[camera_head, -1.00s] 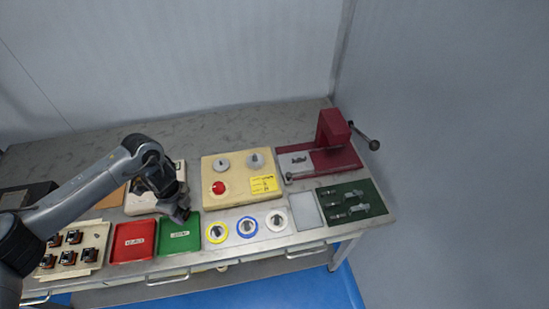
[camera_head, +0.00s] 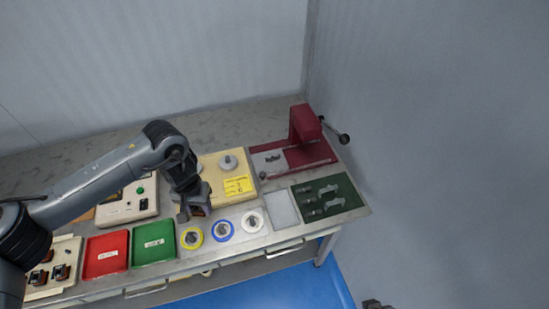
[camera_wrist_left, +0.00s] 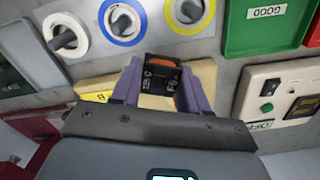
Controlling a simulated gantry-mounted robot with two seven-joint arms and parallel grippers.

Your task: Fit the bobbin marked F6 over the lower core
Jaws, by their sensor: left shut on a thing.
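My left gripper (camera_head: 186,213) is shut on the dark bobbin marked F6 (camera_wrist_left: 160,78), which has an orange-brown part at its top. The bobbin sits between the purple fingers in the left wrist view, above the bench by the cream box. In the head view the bobbin is mostly hidden by the gripper. A small dark piece, seemingly the lower core (camera_head: 271,158), rests on the grey plate of the red press, right of the gripper and apart from it. A dark tip (camera_head: 374,304) at the bottom edge may be my right gripper; its jaws cannot be made out.
The red press (camera_head: 304,135) has a lever on its right. The cream box (camera_head: 228,165) stands behind the wire spools (camera_head: 222,230). A green mat (camera_head: 327,198) holds several grey parts. Red (camera_head: 105,256) and green (camera_head: 154,245) trays and a bobbin tray (camera_head: 42,290) lie left.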

